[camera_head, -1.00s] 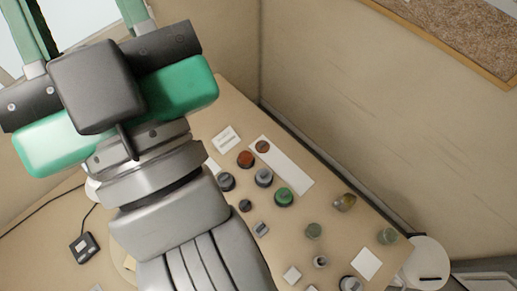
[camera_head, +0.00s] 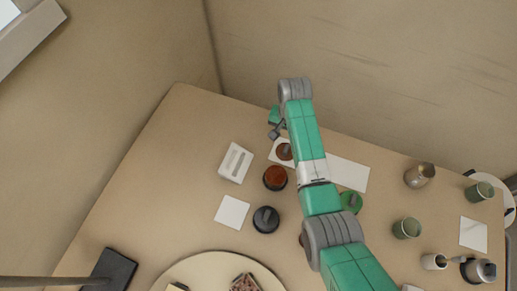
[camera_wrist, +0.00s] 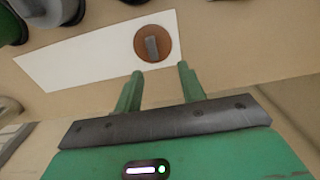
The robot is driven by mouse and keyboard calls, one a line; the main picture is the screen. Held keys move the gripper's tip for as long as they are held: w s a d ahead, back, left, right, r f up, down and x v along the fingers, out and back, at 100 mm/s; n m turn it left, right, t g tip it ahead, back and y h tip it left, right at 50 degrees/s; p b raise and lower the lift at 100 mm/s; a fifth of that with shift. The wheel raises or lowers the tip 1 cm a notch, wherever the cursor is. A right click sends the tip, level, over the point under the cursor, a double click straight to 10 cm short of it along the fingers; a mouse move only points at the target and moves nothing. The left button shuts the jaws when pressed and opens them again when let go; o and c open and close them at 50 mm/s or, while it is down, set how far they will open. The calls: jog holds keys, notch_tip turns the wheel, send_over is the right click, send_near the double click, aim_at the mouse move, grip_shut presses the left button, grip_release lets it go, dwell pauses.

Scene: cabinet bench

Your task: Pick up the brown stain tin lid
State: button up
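The brown stain tin lid (camera_head: 284,151) is a round brown disc with a grey bar handle on top. It lies on a long white strip (camera_head: 348,174) near the back of the bench, partly beside my arm in the head view. In the wrist view the lid (camera_wrist: 139,43) lies just beyond my fingertips, roughly in line with the gap between them. My gripper (camera_wrist: 158,78) is open, with its two green fingers apart and nothing between them.
An open tin with rust-brown contents (camera_head: 275,178) and a dark lidded tin (camera_head: 266,220) stand in front of the lid. A green lid (camera_head: 352,201) is close to my arm. The wall is close behind.

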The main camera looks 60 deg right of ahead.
aim_at(286, 148)
jog(key=shift+s+f, duration=0.35)
jog(key=shift+s, duration=0.1)
jog(key=shift+s+d+f+b, duration=0.1)
jog(key=shift+f+b, duration=0.05)
jog(key=shift+f, duration=0.4)
jog(key=shift+s+f+b, duration=0.1)
jog(key=shift+f+b, duration=0.05)
jog(key=shift+f, duration=0.4)
jog(key=f+b, duration=0.1)
jog(key=f, duration=0.1)
jog(key=f+b, duration=0.1)
jog(key=f, duration=0.2)
jog(key=shift+a+f, duration=0.2)
jog(key=shift+f, duration=0.05)
jog(key=shift+r, duration=0.1)
grip_shut()
